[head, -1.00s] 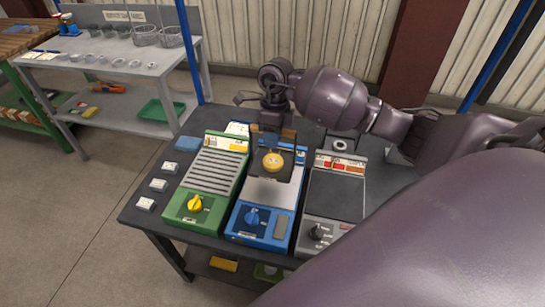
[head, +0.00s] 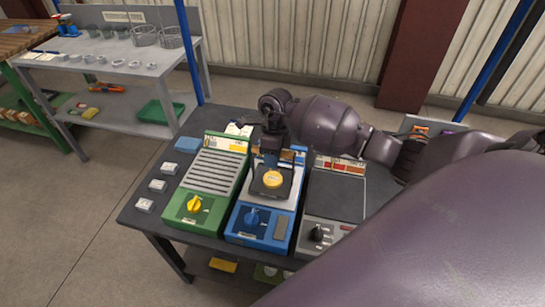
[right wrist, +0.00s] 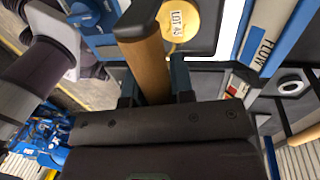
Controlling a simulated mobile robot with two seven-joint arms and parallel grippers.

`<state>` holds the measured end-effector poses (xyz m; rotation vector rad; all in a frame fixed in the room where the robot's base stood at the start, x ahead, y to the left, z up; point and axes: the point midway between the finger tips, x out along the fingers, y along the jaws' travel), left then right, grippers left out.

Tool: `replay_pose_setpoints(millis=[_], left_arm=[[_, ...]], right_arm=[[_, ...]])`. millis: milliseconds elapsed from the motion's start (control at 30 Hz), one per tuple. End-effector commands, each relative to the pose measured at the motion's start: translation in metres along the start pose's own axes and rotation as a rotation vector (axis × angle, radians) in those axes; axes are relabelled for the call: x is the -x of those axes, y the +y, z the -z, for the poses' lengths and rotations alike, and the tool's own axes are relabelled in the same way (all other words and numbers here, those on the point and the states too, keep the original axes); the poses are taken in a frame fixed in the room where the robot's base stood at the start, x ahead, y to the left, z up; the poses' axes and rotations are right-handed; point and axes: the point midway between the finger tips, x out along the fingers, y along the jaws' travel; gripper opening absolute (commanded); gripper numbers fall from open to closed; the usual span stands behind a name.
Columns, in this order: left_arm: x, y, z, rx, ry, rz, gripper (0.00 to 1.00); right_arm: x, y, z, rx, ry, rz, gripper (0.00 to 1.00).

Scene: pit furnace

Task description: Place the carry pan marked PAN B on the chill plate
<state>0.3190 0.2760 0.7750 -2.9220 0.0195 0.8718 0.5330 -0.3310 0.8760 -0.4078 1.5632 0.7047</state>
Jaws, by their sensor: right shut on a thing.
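A dark square carry pan (head: 259,186) with a yellow disc (head: 272,179) in it is over the pale plate of the blue unit (head: 238,222), which looks like the chill plate. I cannot tell whether the pan touches the plate. My right gripper (head: 271,156) is shut on the pan's wooden handle, at the pan's far side. In the right wrist view the handle (right wrist: 149,66) is between the fingers, and the disc (right wrist: 177,18) bears a "LOT" tag. No PAN B mark is readable. My left gripper is not in view.
A green slatted unit (head: 215,172) stands close on the left, a grey unit (head: 336,195) with a dark plate close on the right. Small white blocks (head: 157,185) lie at the table's left. A grey bench (head: 110,62) with cups and baskets stands behind.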

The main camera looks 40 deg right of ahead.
Motion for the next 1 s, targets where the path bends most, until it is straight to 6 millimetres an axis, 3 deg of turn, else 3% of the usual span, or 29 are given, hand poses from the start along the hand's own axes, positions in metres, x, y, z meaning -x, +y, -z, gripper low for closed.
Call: replay_pose_setpoints(millis=[167,200,333,733,1000], left_arm=[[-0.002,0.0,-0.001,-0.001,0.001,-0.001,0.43],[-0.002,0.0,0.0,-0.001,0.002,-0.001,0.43],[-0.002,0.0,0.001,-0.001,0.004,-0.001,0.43],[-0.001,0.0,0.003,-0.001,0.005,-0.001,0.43],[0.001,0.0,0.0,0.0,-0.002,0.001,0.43]], right_arm=[[-0.002,-0.001,0.0,0.001,-0.001,0.001,0.0],[-0.002,0.0,0.0,0.0,0.0,0.0,0.28],[-0.002,0.0,0.0,0.0,0.0,0.0,0.48],[0.006,0.0,0.0,0.0,0.0,0.002,0.48],[0.051,-0.001,0.0,0.001,0.0,0.005,0.48]])
